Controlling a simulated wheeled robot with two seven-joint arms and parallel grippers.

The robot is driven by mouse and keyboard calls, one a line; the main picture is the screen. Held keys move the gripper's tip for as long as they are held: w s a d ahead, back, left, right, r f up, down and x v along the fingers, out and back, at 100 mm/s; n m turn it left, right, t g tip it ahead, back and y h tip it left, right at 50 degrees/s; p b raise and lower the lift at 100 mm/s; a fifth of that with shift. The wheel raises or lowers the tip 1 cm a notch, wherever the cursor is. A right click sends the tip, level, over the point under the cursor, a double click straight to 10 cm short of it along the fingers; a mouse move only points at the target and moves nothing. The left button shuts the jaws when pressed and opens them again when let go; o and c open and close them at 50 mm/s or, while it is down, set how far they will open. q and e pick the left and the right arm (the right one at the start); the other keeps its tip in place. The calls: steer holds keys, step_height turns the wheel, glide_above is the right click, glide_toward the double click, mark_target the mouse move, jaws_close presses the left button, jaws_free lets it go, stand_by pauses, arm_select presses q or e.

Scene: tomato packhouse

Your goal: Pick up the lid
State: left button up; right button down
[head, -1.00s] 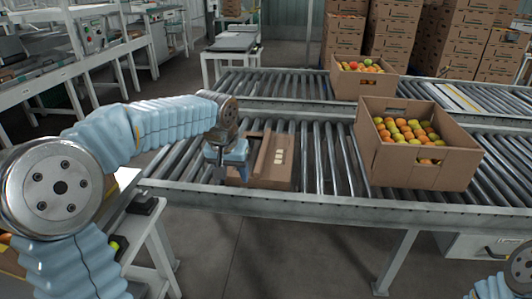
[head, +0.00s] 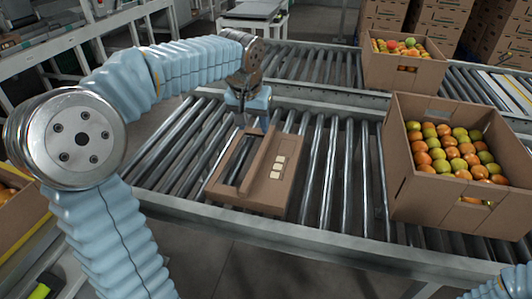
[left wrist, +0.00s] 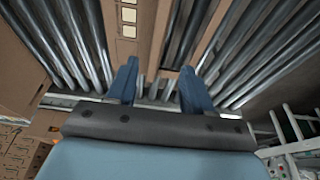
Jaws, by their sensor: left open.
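The lid (head: 262,170) is a brown cardboard piece lying on the near roller conveyor. It has a long opening showing rollers and a few pale labels on its right part. My left gripper (head: 250,116) is open and empty at the lid's far end, its fingers pointing down. In the left wrist view both blue fingers (left wrist: 159,78) are apart with nothing between them but rollers beyond. The lid's brown strip and pale labels (left wrist: 128,17) show at the top there. I cannot tell whether the fingers touch the lid. My right gripper is out of view.
A carton of tomatoes (head: 400,185) stands right of the lid on the near conveyor. Another carton (head: 395,72) stands on the far conveyor. Bare rollers (head: 330,165) lie between lid and near carton. Stacked cartons (head: 430,25) stand behind.

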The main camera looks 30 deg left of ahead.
arm_select(q)
glide_above(260, 154)
steer(key=s, duration=0.2)
steer(key=x, duration=0.2)
steer(key=s+x, duration=0.1)
steer(key=x, duration=0.4)
steer(key=shift+s+d+f+b, duration=0.15)
steer(key=shift+s+f+b, duration=0.05)
steer(key=shift+s+b, duration=0.15)
steer(key=x, duration=0.5)
steer(key=shift+s+d+f, duration=0.1)
steer(key=shift+d+f, duration=0.1)
steer(key=shift+f, duration=0.05)
jaws_close()
